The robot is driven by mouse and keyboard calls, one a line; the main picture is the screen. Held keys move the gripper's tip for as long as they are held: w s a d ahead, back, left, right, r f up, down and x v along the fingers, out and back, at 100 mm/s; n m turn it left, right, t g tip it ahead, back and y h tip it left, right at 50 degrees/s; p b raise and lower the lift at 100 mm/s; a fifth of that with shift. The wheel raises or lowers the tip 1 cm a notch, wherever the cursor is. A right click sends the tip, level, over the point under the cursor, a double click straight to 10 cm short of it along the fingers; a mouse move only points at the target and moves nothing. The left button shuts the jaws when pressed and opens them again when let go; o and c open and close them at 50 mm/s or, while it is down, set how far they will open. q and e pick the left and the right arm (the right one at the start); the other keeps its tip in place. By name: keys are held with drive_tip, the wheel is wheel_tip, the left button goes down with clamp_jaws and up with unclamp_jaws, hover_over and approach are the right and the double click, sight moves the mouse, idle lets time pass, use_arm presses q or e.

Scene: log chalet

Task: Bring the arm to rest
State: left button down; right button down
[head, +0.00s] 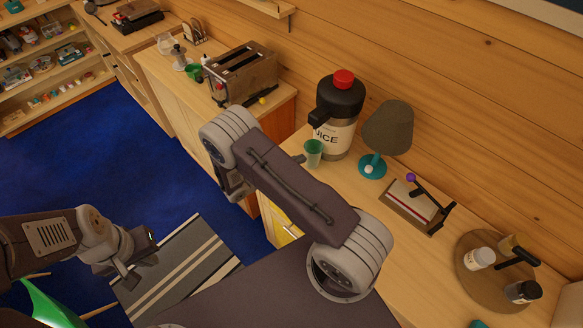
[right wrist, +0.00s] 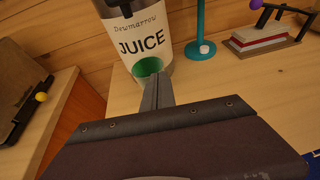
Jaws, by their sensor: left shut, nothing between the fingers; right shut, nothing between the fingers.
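My right arm reaches across the middle of the head view, over the counter's front edge. Its gripper is mostly hidden behind my own arm link there. In the right wrist view my right gripper (right wrist: 157,94) is shut and empty. Its fingertips point at the green cup (right wrist: 147,66) under the juice dispenser (right wrist: 133,37), and overlap the cup's lower part in the picture; I cannot tell the gap. My left gripper (head: 137,264) is low at the left of the head view, shut and empty, above the striped rug.
The counter (head: 345,190) also holds a lamp (head: 388,130), a lever device (head: 415,205) and a round tray (head: 470,278) with jars. A toaster (head: 243,75) stands further left. Blue carpet (head: 110,150) and a striped rug (head: 190,262) lie below.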

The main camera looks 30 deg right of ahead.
drive_tip(key=a, duration=0.4)
drive_tip(key=shift+s+b, duration=0.3)
drive_tip(key=shift+s, duration=0.1)
